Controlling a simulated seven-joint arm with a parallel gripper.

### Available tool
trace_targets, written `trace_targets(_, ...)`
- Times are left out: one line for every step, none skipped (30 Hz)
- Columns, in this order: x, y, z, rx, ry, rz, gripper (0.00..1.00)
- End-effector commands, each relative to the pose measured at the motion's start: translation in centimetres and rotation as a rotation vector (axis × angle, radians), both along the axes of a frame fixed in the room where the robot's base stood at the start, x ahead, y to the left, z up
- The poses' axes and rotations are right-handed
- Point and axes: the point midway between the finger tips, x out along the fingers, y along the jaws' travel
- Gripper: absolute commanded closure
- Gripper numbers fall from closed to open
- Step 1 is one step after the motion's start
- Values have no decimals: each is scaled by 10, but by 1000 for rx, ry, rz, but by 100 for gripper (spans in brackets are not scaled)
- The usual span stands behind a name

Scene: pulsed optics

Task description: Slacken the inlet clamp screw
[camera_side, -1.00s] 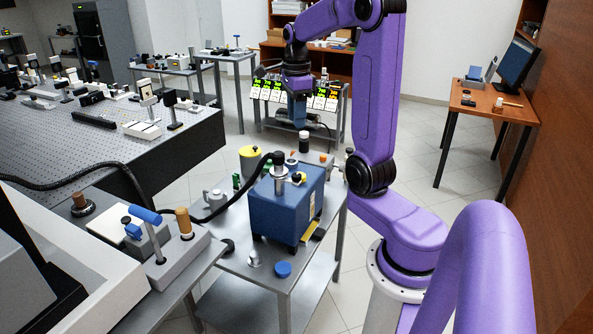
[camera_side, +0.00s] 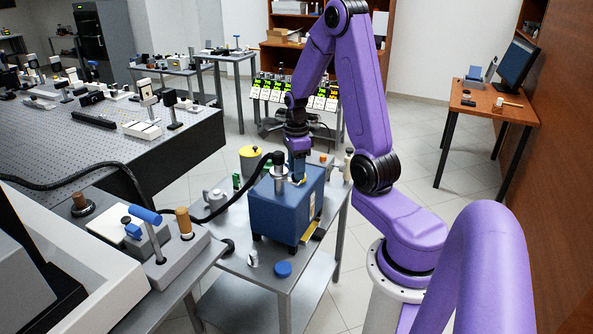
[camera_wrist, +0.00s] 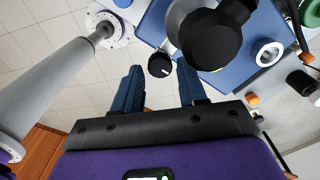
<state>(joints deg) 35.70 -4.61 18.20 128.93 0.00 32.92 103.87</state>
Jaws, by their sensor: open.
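The blue box (camera_side: 285,212) stands on the grey cart, with a black hose elbow (camera_side: 278,158) on its metal inlet (camera_side: 279,174). In the wrist view the hose elbow (camera_wrist: 212,42) is large at the upper right. A small black knob with a white mark, which looks like the inlet clamp screw (camera_wrist: 159,66), sticks out beside the inlet. My gripper (camera_side: 298,178) is low over the box top, right next to the inlet. Its two blue fingers are open (camera_wrist: 160,72), with the knob between their tips and a gap on each side. In the side view the gripper mostly hides the knob.
The black hose (camera_side: 125,178) runs left from the inlet over the bench. A yellow-lidded pot (camera_side: 250,160), a grey pot (camera_side: 214,198) and a white bottle (camera_side: 348,164) stand on the cart. A blue cap (camera_side: 283,269) lies near its front edge (camera_side: 262,284).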

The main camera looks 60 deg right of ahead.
Motion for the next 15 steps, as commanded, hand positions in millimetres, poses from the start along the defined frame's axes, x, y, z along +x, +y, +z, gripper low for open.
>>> trace_targets(0,0,-4,1,2,0,58)
trace_targets(-1,0,-6,1,1,-1,58)
trace_targets(-1,0,-9,1,2,-1,58)
trace_targets(-1,0,-10,1,1,-1,58)
trace_targets(0,0,-11,0,0,-1,58)
trace_targets(0,0,-12,-1,-1,-1,58)
trace_targets(0,0,-12,-1,-1,-1,58)
trace_targets(0,0,-12,-1,-1,-1,58)
trace_targets(0,0,-12,-1,-1,-1,58)
trace_targets(0,0,-12,-1,-1,-1,58)
trace_targets(0,0,-12,-1,-1,-1,58)
trace_targets(0,0,-12,-1,-1,-1,58)
trace_targets(0,0,-12,-1,-1,-1,58)
trace_targets(0,0,-12,-1,-1,-1,58)
trace_targets(0,0,-12,-1,-1,-1,65)
